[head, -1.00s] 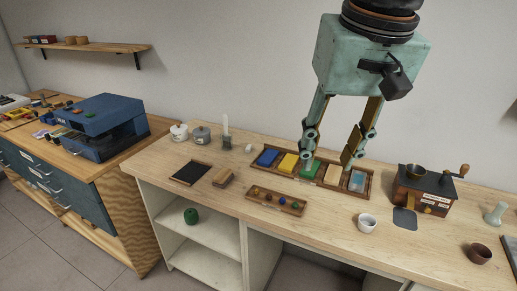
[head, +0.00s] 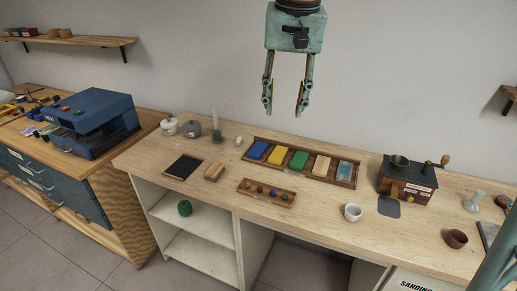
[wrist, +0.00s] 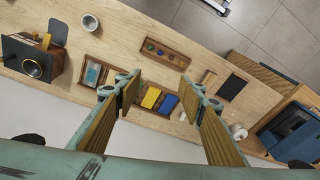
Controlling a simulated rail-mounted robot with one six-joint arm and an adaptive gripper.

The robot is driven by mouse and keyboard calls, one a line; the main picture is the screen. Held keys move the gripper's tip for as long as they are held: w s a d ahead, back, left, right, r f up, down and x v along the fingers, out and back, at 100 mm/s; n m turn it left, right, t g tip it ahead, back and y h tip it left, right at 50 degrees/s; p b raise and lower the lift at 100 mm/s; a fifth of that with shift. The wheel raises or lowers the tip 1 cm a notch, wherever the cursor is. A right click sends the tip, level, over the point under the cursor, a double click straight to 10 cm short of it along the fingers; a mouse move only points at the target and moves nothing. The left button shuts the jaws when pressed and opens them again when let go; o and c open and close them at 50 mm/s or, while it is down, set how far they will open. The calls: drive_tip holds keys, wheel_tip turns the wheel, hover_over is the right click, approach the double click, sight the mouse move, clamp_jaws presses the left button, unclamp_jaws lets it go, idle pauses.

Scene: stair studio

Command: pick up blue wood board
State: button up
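The blue wood board (head: 257,150) lies in the leftmost compartment of a long wooden tray (head: 332,183) at the back of the bench. In the wrist view the blue board (wrist: 168,104) shows between the fingers, nearer the right one. Beside it in the tray are a yellow board (head: 277,155), a green board (head: 298,160), a tan board (head: 321,166) and a pale blue panel (head: 345,171). My gripper (head: 284,112) is open and empty, pointing down above the tray, apart from it. It also shows in the wrist view (wrist: 150,92), where its left finger hides part of the tray.
A small tray of coloured balls (head: 267,193) lies in front. A black-faced board (head: 183,166), a wood block (head: 214,171) and grey pots (head: 191,128) stand left. A white cup (head: 353,212) and a grinder box (head: 406,182) stand right. The air around my gripper is clear.

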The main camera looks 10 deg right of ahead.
drive_tip(key=w+f+m+p, duration=0.1)
drive_tip(key=w+f+p, duration=0.1)
drive_tip(key=w, duration=0.8)
drive_tip(key=m+g+p, duration=0.2)
drive_tip(key=m+p, duration=0.1)
drive_tip(key=p, duration=0.4)
hover_over(258, 148)
wheel_tip(258, 148, down, 19)
drive_tip(key=shift+d, duration=0.15)
drive_tip(key=shift+f, duration=4.25)
drive_tip(key=shift+s+f, duration=0.1)
drive_tip(key=shift+f, duration=2.5)
